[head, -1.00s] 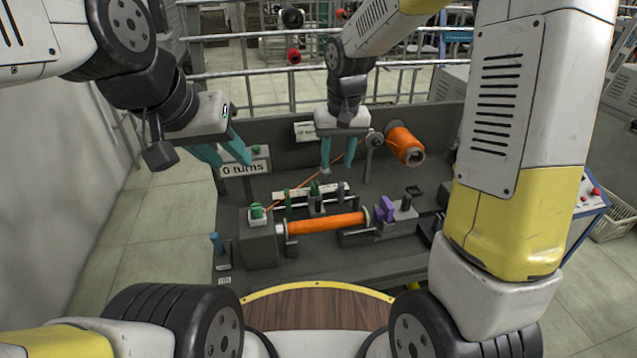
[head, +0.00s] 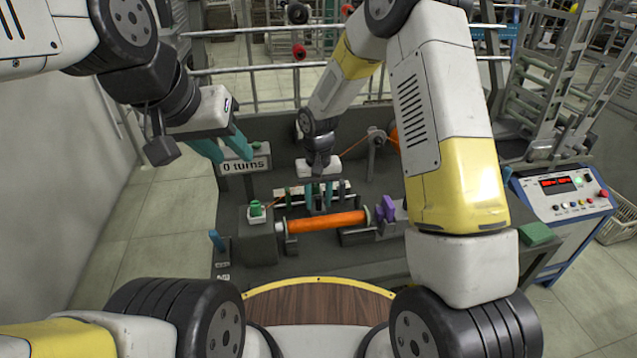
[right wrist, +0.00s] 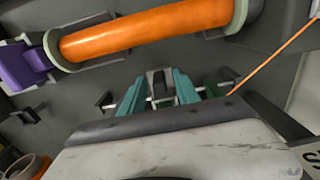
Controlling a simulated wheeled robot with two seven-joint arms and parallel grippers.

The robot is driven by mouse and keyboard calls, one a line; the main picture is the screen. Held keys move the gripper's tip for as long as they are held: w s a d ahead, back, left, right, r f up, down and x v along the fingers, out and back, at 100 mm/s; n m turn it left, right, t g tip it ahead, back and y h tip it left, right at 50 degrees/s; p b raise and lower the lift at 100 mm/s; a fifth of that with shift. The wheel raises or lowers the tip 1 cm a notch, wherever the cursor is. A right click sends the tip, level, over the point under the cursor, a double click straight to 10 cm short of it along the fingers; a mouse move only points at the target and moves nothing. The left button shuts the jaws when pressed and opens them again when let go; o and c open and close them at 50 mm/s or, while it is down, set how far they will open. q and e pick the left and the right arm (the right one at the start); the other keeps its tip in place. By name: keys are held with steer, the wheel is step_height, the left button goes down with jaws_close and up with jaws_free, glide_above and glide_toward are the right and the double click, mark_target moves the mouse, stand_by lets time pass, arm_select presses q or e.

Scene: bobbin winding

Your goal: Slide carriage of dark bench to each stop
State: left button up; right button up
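The dark bench (head: 300,266) stands ahead, with an orange-wound bobbin (head: 325,222) lying across it. Behind the bobbin, the small grey carriage (right wrist: 158,88) sits on its guide rod (right wrist: 104,100). My right gripper (head: 318,197) is lowered over the carriage, one teal finger on each side. In the right wrist view the fingers look slightly apart from the carriage, but contact is hard to judge. The carriage is mostly hidden by the fingers in the head view.
An orange thread (right wrist: 272,58) runs close to the right gripper. A green-topped post (head: 256,211) stands left of the bobbin, a purple part (head: 385,212) right of it. A spool (head: 394,138) is partly behind my right arm. A control box (head: 565,190) stands at the right.

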steer(key=shift+f, duration=0.2)
jaws_close()
stand_by(1.3)
